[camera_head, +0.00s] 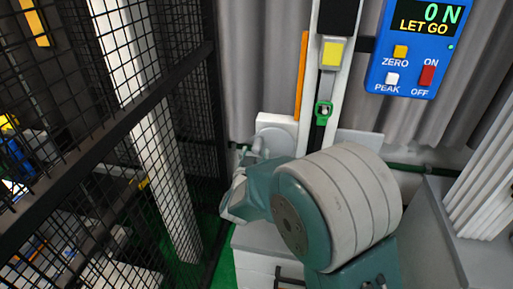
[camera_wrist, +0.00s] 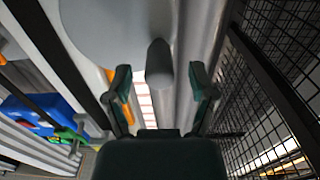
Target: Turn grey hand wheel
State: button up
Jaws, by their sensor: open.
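The grey hand wheel fills the top of the wrist view as a pale disc (camera_wrist: 105,28). Its rounded grey handle (camera_wrist: 158,60) points toward the camera. My gripper (camera_wrist: 161,74) is open, with one dark green finger on each side of the handle's end and a visible gap to both. In the head view a pale round-edged part (camera_head: 277,124), which looks like the wheel, shows behind my arm at the foot of the tower. My arm hides its lower part. My gripper (camera_head: 240,190) is mostly hidden there too.
A blue display box (camera_head: 415,45) reads "0 N LET GO" and has yellow, white and red buttons. A white upright rail (camera_head: 328,90) holds a yellow-faced block and a green clamp. Black mesh fencing (camera_head: 120,110) stands close on the left. A grey curtain hangs behind.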

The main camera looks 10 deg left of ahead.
jog(key=shift+w, duration=1.25)
grip_shut()
jog(key=shift+d+r+m, duration=0.1)
jog(key=shift+r+m, duration=0.2)
jog(key=shift+m, duration=0.1)
